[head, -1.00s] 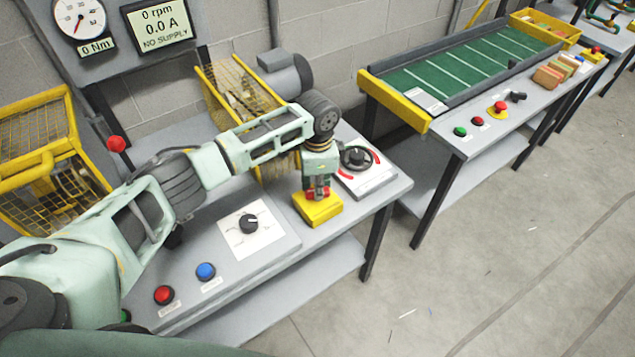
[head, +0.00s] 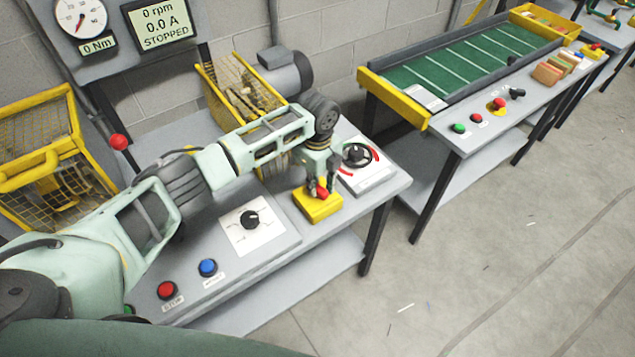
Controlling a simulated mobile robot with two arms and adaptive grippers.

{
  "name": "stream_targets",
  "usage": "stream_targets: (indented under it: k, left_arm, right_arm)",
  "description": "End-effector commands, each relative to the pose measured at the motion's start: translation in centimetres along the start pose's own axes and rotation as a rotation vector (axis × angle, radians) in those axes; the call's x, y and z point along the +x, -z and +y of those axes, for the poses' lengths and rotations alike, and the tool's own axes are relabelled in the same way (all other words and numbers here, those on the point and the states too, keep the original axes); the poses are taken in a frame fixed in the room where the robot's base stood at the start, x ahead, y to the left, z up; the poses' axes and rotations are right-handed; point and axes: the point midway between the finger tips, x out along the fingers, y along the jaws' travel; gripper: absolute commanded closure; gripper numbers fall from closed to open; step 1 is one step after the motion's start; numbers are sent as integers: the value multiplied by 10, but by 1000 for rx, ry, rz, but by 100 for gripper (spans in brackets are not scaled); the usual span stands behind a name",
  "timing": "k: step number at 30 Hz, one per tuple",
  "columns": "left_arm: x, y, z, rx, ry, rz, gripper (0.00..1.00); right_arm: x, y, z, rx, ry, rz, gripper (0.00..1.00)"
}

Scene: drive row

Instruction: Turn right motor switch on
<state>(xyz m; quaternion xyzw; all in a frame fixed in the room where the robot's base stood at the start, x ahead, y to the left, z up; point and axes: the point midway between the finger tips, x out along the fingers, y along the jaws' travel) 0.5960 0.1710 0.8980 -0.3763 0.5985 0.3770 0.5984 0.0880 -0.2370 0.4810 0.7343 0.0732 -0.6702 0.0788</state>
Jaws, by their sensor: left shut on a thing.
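The motor switch is a yellow box (head: 318,209) with a red handle (head: 322,192) on top, at the right end of the near bench. My left gripper (head: 320,182) points down over the box and is shut on the red handle, which it partly hides. The display (head: 160,22) on the panel at the top left reads 0 rpm, 0.0 A, STOPPED. My right gripper is not in view.
A black handwheel (head: 357,155) stands just right of the switch. A black selector knob (head: 249,219), a blue button (head: 208,267) and a red button (head: 166,290) are on the sloped panel.

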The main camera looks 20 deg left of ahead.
Motion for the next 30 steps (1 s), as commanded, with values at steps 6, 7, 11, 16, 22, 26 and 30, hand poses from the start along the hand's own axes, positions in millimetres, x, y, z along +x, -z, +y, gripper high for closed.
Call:
stream_targets:
  k: [6, 7, 11, 16, 22, 26, 30]
  left_arm:
    - [-1, 0, -1, 130, 4, 1, 100]
    - [-1, 0, -1, 143, 4, 1, 100]
    - [-2, 0, -1, 190, 4, 1, 100]
    - [-2, 0, -1, 222, 4, 1, 100]
    - [-2, 0, -1, 234, 4, 1, 100]
    - [-2, 0, -1, 235, 4, 1, 100]
    - [-2, 0, -1, 235, 4, 0, 79]
  right_arm:
    - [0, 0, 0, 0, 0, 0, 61]
    - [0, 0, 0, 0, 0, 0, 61]
    - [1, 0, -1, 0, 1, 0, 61]
    - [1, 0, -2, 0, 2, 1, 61]
    - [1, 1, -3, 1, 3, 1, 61]
    - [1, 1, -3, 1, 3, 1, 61]
    - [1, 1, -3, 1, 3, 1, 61]
